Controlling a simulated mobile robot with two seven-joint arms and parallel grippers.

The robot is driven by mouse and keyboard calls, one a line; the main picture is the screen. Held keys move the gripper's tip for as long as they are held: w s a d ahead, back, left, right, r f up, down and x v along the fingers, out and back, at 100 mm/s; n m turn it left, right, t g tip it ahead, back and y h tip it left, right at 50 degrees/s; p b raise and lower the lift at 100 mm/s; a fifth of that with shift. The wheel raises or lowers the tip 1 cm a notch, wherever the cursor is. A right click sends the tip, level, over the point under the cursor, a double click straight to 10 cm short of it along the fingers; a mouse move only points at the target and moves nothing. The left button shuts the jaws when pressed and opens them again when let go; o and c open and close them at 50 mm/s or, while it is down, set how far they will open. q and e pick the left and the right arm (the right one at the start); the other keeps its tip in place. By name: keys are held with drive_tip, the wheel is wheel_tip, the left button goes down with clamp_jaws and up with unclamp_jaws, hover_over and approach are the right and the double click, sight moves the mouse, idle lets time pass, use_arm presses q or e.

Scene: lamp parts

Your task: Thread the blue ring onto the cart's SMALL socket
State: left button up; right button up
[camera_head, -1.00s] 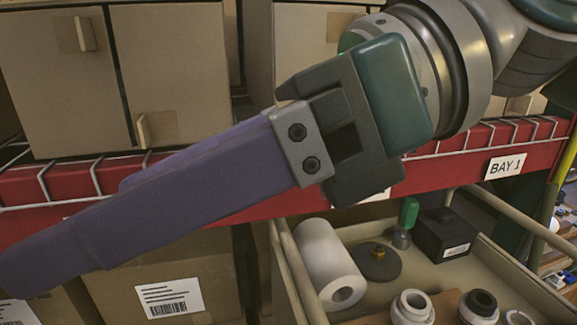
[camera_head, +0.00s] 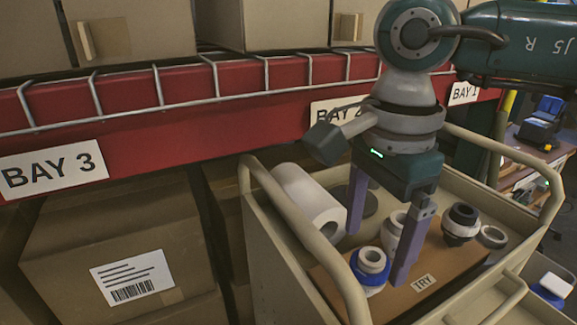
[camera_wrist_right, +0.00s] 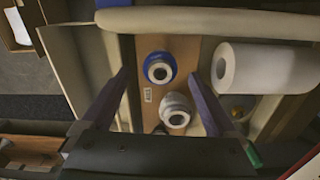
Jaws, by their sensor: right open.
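The blue ring (camera_head: 369,289) sits around the lower part of a white socket (camera_head: 373,259) at the front left of the brown board on the cart. It also shows in the right wrist view (camera_wrist_right: 160,54), around the white socket's round mouth. My right gripper (camera_head: 375,257) is open, with its two purple fingers pointing down and spread around the ringed socket. In the wrist view the ring lies between the fingertips, with gaps on both sides. Another white socket (camera_head: 394,231) stands just behind. A black-topped socket (camera_head: 461,218) stands to the right. My left gripper is not in view.
The cart (camera_head: 268,262) has raised tube rails and walls. A white roll (camera_head: 306,200) lies at its left side, and a dark disc is partly hidden behind my fingers. Another grey-white ring-shaped part (camera_head: 491,237) stands at right. A red shelf beam (camera_head: 200,100) runs behind.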

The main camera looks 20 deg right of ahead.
drive_tip(key=shift+f, duration=1.35)
drive_tip(key=c, duration=1.3)
drive_tip(key=o, duration=0.7)
clamp_jaws()
drive_tip(key=shift+r+p, duration=0.6)
drive_tip(key=shift+r, duration=0.25)
drive_tip(key=shift+y+b, duration=0.4)
drive_tip(key=shift+r, duration=0.1)
